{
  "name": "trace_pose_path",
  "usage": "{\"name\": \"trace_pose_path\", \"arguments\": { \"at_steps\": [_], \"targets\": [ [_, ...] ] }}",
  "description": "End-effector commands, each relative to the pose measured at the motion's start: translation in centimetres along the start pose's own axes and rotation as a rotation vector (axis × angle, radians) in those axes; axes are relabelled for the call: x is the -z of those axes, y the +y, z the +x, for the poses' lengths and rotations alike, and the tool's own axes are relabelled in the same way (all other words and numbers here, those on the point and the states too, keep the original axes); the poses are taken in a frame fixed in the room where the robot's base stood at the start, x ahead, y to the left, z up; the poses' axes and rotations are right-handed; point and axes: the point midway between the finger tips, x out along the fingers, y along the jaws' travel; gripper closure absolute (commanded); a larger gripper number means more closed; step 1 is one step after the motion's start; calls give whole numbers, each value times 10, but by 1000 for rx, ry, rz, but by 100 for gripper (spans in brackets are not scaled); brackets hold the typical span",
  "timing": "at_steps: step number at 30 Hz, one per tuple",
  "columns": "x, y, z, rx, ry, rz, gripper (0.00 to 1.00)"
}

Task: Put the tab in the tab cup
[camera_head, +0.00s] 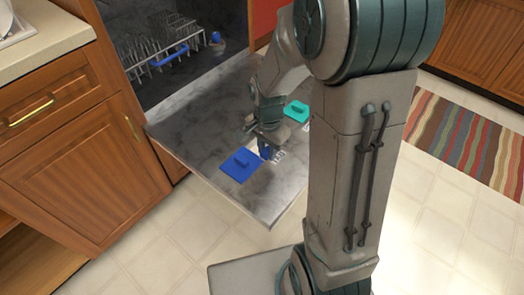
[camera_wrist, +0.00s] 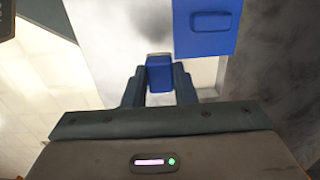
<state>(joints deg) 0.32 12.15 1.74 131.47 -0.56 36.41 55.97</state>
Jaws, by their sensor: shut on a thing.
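My gripper (camera_head: 266,138) is over the open dishwasher door (camera_head: 205,130). It is shut on a small dark blue tab (camera_wrist: 159,74), held between the two fingertips in the wrist view. In the head view the tab is small and partly hidden by the gripper. A flat blue lid with a raised handle (camera_head: 240,164) lies on the door just left of and below the gripper; it also shows at the top of the wrist view (camera_wrist: 208,22). A teal lid (camera_head: 297,111) lies to the upper right. I cannot clearly make out which pale patch is the tab cup.
The dishwasher rack (camera_head: 160,50) with white tines and blue parts is behind the door. A wooden cabinet (camera_head: 70,160) stands at the left under a counter (camera_head: 45,35). A striped rug (camera_head: 465,140) lies on the tiled floor at the right.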

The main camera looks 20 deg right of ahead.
Motion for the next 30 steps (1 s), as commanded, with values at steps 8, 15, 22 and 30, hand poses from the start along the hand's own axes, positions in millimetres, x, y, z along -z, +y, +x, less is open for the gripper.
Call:
{"name": "trace_pose_path", "arguments": {
  "at_steps": [8, 15, 22, 30],
  "targets": [
    [39, -46, 40, 0, 0, -1, 97],
    [54, -66, 52, 0, 0, -3, 97],
    [55, -66, 77, -1, -1, -3, 97],
    [56, -66, 92, 0, 1, -2, 97]
  ]
}}
